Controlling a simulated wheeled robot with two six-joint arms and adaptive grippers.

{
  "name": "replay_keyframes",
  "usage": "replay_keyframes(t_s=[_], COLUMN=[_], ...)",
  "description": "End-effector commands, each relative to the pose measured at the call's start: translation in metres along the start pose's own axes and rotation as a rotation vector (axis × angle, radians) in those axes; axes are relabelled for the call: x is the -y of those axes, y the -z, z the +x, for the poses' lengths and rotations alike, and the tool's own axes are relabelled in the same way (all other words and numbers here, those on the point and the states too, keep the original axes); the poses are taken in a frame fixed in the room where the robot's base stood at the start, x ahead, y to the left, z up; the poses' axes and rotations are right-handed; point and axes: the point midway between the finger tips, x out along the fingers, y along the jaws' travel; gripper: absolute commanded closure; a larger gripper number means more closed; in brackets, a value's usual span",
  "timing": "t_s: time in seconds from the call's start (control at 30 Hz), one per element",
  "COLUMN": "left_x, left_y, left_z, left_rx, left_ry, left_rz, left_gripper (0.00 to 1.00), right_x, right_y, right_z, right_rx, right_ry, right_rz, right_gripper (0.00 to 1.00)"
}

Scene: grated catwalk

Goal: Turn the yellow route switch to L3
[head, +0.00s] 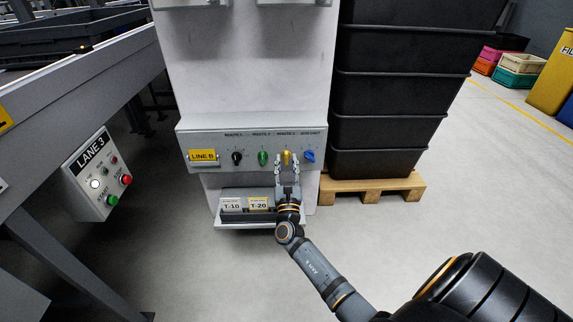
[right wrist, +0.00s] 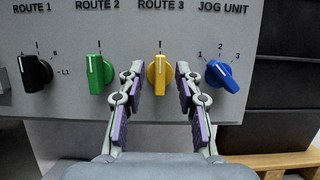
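The yellow route switch (head: 287,156) sits on the grey control panel under the label ROUTE 3. In the right wrist view the yellow switch (right wrist: 160,74) has its pointer line upright, toward the tick above it. Its other position marks are hidden or unreadable; I cannot see L3. My right gripper (head: 287,163) is in front of the switch. In the right wrist view its two fingers (right wrist: 160,82) stand either side of the yellow switch, with a gap on each side, open and holding nothing. My left gripper is not in view.
The black switch (right wrist: 35,72) and green switch (right wrist: 98,73) are left of the yellow one; the blue jog switch (right wrist: 222,76) is close on the right. Below the panel is a tray (head: 245,222) with cards. Black crates (head: 385,120) stand on a pallet at right.

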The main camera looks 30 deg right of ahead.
Motion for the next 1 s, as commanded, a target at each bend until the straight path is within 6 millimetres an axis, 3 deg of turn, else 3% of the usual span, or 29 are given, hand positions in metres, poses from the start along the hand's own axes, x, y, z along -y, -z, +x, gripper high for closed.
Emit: replay_keyframes(t_s=[0.03, 0.27, 0.67, 1.0], left_x=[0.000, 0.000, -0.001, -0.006], left_y=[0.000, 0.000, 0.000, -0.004], left_z=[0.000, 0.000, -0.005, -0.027], left_rx=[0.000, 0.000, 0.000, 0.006], left_ry=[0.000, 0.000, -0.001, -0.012], left_rz=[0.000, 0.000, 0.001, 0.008], left_gripper=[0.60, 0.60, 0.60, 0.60], right_x=[0.000, 0.000, 0.000, -0.002], right_y=[0.000, 0.000, 0.002, 0.004], right_z=[0.000, 0.000, -0.001, -0.002], right_rx=[0.000, 0.000, 0.000, 0.000], right_ry=[0.000, 0.000, 0.013, 0.098], right_rz=[0.000, 0.000, 0.030, 0.236], right_gripper=[0.71, 1.00, 1.00, 1.00])
